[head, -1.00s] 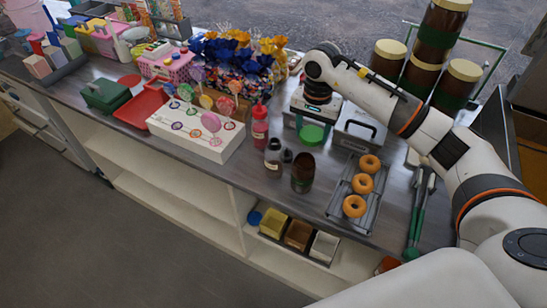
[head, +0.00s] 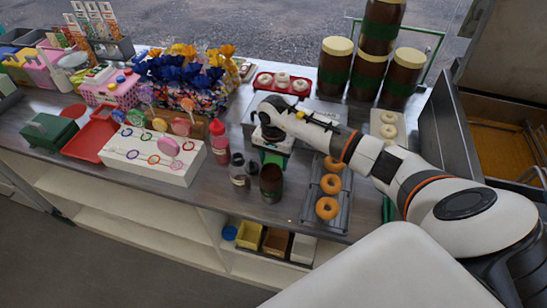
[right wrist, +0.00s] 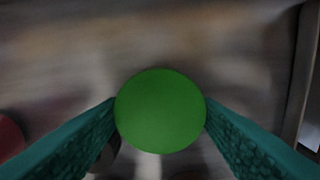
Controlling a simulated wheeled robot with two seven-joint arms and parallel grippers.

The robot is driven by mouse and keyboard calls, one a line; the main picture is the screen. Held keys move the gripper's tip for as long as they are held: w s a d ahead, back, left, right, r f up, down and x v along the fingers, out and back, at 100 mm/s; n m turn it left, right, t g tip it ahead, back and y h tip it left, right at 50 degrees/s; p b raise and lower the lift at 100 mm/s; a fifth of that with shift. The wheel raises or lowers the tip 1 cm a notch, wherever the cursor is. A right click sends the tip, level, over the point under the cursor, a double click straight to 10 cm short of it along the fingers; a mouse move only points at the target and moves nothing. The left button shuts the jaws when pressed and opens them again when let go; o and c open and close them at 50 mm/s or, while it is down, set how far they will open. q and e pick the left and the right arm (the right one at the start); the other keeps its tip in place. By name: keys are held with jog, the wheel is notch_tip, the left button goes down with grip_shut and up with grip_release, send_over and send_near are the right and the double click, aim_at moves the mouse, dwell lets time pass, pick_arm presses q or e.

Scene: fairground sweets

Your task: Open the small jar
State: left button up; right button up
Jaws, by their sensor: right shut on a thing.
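The small jar (head: 271,184) is dark brown and stands upright near the counter's front edge in the head view. Its top looks dark and uncovered. My right gripper (head: 273,157) is just behind the jar, seen from above. In the right wrist view a round green lid (right wrist: 160,112) sits between the two teal fingers, which touch it on both sides. The gripper is shut on this lid, apart from the jar. The background in the wrist view is blurred. My left gripper is not in view.
A clear dark-topped bottle (head: 238,170) and a pink bottle (head: 219,142) stand left of the jar. A rack of doughnuts (head: 340,211) is on its right. A white lollipop stand (head: 150,161) is farther left. Large brown jars (head: 334,68) stand at the back.

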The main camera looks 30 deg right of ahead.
aim_at(274, 162)
jog(key=shift+f, duration=0.1)
jog(key=shift+f+b, duration=0.15)
jog(key=shift+b, duration=0.15)
jog(key=o, duration=1.1)
jog(key=shift+r, duration=0.2)
jog(key=shift+w+r, duration=0.1)
jog(key=shift+r, duration=0.15)
notch_tip(274, 162, up, 12)
jog(key=shift+f+b, duration=0.2)
jog(key=shift+b, duration=0.65)
